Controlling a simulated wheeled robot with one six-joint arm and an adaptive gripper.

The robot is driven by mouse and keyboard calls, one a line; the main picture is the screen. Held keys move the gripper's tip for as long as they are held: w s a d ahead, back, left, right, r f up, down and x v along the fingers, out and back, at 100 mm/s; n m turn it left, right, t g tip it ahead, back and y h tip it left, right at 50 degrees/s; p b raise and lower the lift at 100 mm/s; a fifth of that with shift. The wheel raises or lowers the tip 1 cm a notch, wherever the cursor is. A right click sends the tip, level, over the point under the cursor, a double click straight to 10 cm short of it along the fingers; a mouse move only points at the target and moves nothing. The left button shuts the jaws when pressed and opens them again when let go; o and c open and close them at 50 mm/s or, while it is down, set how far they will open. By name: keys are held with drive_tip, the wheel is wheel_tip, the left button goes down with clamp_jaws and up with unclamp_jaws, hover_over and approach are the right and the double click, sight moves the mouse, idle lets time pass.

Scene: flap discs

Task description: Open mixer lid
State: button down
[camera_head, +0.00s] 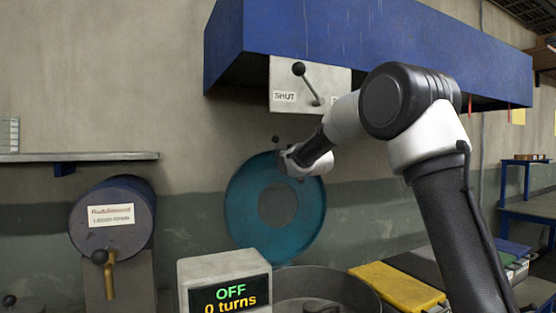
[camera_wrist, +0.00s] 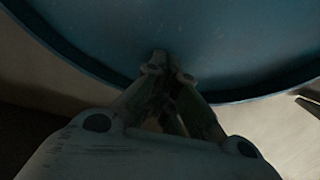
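The mixer lid (camera_head: 240,212) is a round teal disc with a grey centre. It stands upright behind the grey mixer bowl (camera_head: 362,287), whose open top shows. My gripper (camera_head: 284,161) is at the lid's upper part in the head view. In the wrist view the lid (camera_wrist: 235,60) fills the top, and my gripper's fingers (camera_wrist: 168,68) converge in front of it with their tips nearly together. No held object shows clearly between the tips. Whether the tips touch the lid is hard to tell. A small dark knob (camera_head: 275,139) shows just above the lid.
A control box (camera_head: 220,268) reads "OFF" and "0 turns". Above hangs a blue hood (camera_head: 330,40) with a lever plate (camera_head: 283,84) marked "SHUT". A drum with a tap (camera_head: 112,216) stands at left. A yellow board (camera_head: 398,287) lies to the right of the bowl.

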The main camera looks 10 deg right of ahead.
drive_tip(key=shift+s, duration=0.1)
drive_tip(key=v, duration=0.9)
drive_tip(key=shift+f, duration=0.1)
